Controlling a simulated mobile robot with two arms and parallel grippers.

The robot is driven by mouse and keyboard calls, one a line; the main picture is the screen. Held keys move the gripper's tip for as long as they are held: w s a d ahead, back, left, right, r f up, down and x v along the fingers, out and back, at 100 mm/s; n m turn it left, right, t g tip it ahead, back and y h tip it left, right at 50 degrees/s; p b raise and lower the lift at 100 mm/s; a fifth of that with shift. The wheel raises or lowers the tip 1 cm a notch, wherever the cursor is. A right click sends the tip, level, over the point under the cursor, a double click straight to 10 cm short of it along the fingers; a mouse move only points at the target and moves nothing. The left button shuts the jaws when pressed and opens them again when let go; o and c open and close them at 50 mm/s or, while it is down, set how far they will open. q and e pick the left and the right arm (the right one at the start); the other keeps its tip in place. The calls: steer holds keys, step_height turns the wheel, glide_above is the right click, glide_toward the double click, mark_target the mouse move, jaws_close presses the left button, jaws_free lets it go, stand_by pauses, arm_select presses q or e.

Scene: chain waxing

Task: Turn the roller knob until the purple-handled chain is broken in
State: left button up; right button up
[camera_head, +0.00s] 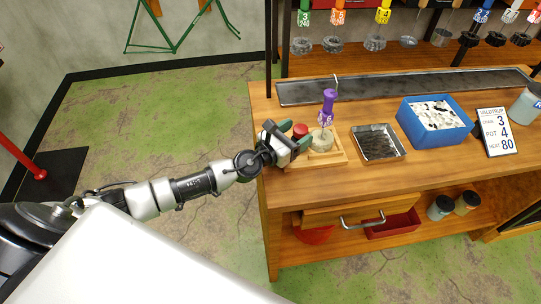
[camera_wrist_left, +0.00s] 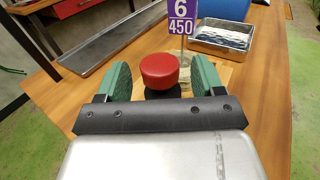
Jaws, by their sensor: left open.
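The red roller knob (camera_head: 300,131) stands on a small wooden base (camera_head: 331,158) at the left end of the workbench. In the left wrist view the knob (camera_wrist_left: 160,70) sits between the green fingers of my left gripper (camera_wrist_left: 160,84), with gaps on both sides. The left gripper (camera_head: 292,129) is open around the knob. The purple-handled chain (camera_head: 327,108) stands upright at a pale round roller (camera_head: 321,140) beside the knob. Its purple tag (camera_wrist_left: 182,17) reads 6 and 450 in the left wrist view. My right gripper is not in view.
A metal tray (camera_head: 379,143) and a blue bin (camera_head: 434,122) with white bits stand to the right. A sign (camera_head: 496,132) reads 3, 4 and 80. A long dark trough (camera_head: 400,88) runs along the back. Other tagged chains hang above.

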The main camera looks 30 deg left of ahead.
arm_select(q)
steer(key=b+v, duration=0.1)
steer(key=v, duration=0.7)
steer(key=shift+s+a+r+b, duration=0.1)
steer(key=shift+s+r+b, duration=0.15)
steer(key=shift+s+b, duration=0.1)
